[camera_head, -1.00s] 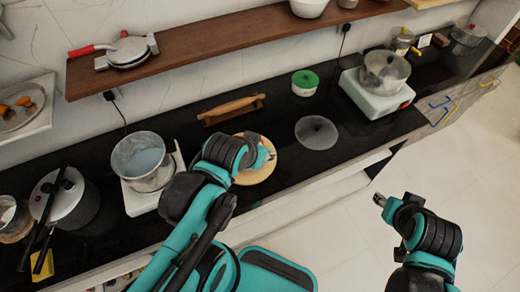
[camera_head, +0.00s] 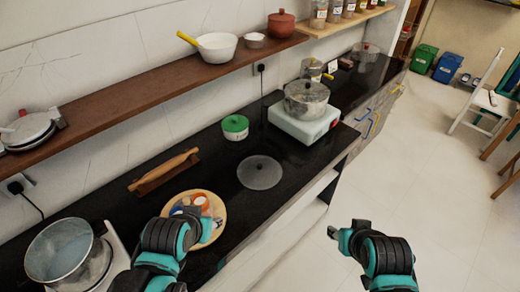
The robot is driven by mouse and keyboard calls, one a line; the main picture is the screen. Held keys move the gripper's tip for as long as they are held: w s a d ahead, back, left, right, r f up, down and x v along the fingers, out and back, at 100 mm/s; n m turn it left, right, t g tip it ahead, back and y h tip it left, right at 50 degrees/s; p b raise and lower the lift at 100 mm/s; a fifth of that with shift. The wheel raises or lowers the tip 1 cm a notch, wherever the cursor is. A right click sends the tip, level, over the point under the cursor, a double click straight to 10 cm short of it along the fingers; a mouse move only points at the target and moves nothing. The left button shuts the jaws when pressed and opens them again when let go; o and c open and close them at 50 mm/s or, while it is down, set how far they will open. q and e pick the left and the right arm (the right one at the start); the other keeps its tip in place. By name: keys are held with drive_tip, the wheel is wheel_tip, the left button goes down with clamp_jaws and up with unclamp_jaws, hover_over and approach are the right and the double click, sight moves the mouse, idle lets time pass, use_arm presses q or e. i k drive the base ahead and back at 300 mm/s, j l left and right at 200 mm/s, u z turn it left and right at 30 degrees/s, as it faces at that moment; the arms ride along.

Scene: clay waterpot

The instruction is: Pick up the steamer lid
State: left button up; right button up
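A flat, round grey lid with a small knob (camera_head: 260,172), which looks like the steamer lid, lies on the black counter. My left gripper (camera_head: 207,222) is to the left of the lid, over or near a round wooden board (camera_head: 216,201), apart from the lid. The arm partly hides the board, and the state of its fingers is unclear. My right gripper (camera_head: 334,233) is in front of the counter, over the white floor side, well right of and below the lid. Its fingers are too small to judge.
A steel pot (camera_head: 306,100) sits on a pale green stove (camera_head: 303,127) behind right of the lid. A green-lidded container (camera_head: 235,127) stands behind it. A rolling pin (camera_head: 165,168) lies to the left, and a metal pot (camera_head: 63,254) stands further left. A wooden shelf (camera_head: 150,98) overhangs the back.

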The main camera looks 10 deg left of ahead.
sight(256, 173)
drive_tip(key=u, duration=2.25)
drive_tip(key=z, duration=2)
drive_tip(key=l+u, duration=0.1)
drive_tip(key=u, duration=1.4)
drive_tip(key=l+u, duration=0.25)
drive_tip(key=l, duration=0.45)
drive_tip(key=k+l+u, duration=0.1)
drive_tip(key=l+u, duration=0.15)
drive_tip(key=l, duration=0.45)
